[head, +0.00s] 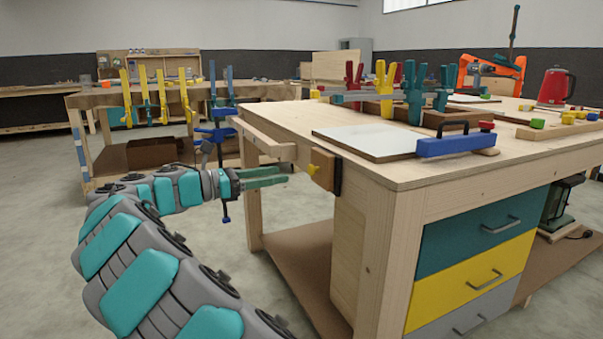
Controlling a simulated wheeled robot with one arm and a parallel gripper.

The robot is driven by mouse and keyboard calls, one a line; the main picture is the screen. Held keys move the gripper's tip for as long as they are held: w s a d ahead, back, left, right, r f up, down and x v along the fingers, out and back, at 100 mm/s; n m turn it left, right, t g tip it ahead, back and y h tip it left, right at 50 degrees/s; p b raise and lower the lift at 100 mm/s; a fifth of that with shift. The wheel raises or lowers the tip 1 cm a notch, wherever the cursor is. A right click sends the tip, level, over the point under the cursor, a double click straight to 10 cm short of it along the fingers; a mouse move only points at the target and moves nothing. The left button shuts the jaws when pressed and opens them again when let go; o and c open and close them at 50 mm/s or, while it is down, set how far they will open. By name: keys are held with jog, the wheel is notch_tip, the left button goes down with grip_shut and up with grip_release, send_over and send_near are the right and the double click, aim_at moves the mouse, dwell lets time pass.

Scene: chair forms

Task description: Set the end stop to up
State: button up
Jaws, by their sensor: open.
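The end stop looks like a small wooden block (323,168) with a yellow knob (312,169), set against a dark bracket on the left end of the workbench (400,178). Its upper edge sits below the bench's top surface. My gripper (290,174) is open, with its two green fingers pointing right towards the knob. The fingertips are just left of the knob and seem apart from it. Nothing shows between the fingers.
A wooden rail (262,136) juts out along the bench's left side, just above my gripper. A pale board (370,141) and a blue clamp (456,145) lie on the bench top. Another bench (90,98) with clamps stands behind. Open floor lies at left.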

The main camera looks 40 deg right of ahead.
aim_at(309, 169)
jog(key=shift+x, duration=3.9)
grip_shut()
